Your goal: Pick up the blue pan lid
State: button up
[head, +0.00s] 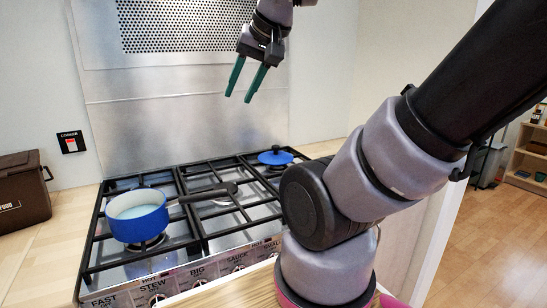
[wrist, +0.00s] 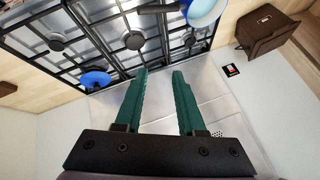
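The blue pan lid (head: 275,156) lies on the right rear part of the cooker's grate, with a dark knob on top. It also shows in the wrist view (wrist: 95,79) at the left. My gripper (head: 246,82) is high above the cooker, in front of the metal splashback, with its green fingers pointing down. In the wrist view its two fingers (wrist: 160,73) are apart with nothing between them. The gripper is well above the lid and to its left in the head view, not touching it.
A blue saucepan (head: 139,216) stands at the left of the black grate (head: 205,240), its handle reaching right. A brown box (head: 23,190) sits on the left counter. The metal splashback (head: 180,110) rises behind the cooker. The grate's middle is mostly clear.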

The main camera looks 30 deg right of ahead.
aim_at(275, 156)
jog(key=l+z, duration=0.15)
jog(key=z, duration=0.2)
jog(key=k+l+z, duration=0.1)
jog(key=z, duration=0.2)
